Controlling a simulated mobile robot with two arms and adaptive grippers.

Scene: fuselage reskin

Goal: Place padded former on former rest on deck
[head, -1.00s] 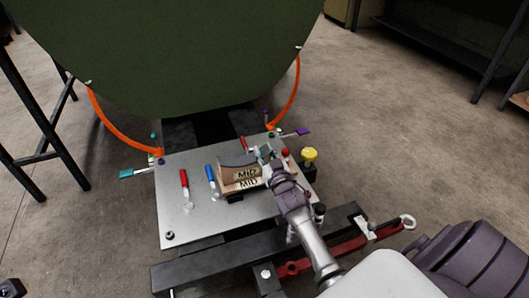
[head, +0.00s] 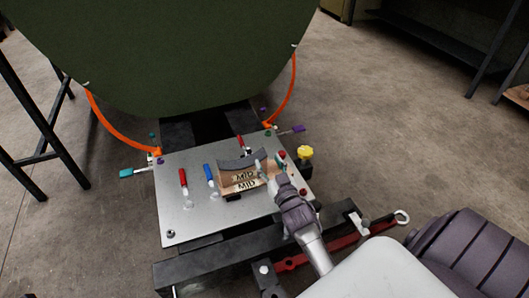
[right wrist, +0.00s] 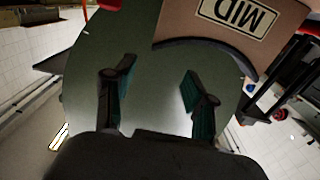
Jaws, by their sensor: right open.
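The padded former (head: 228,172) is a tan wooden block labelled MID, with a dark grey pad along its concave top edge. It stands upright on the deck (head: 184,218), at the former rest (head: 246,186), which has its own MID label below. How fully it is seated cannot be told. My right gripper (head: 264,168) is open at the former's right end. In the right wrist view its teal-padded fingers (right wrist: 158,88) are apart with nothing between them; the former (right wrist: 285,35) is beyond them at the top, label upside down. My left gripper is not in view.
Red-handled (head: 184,183) and blue-handled (head: 210,176) tools stand left of the former. A yellow knob (head: 305,152) is at the deck's right edge. The green fuselage panel (head: 180,50) rises behind, with orange straps (head: 112,127) at its sides. The deck's front left is clear.

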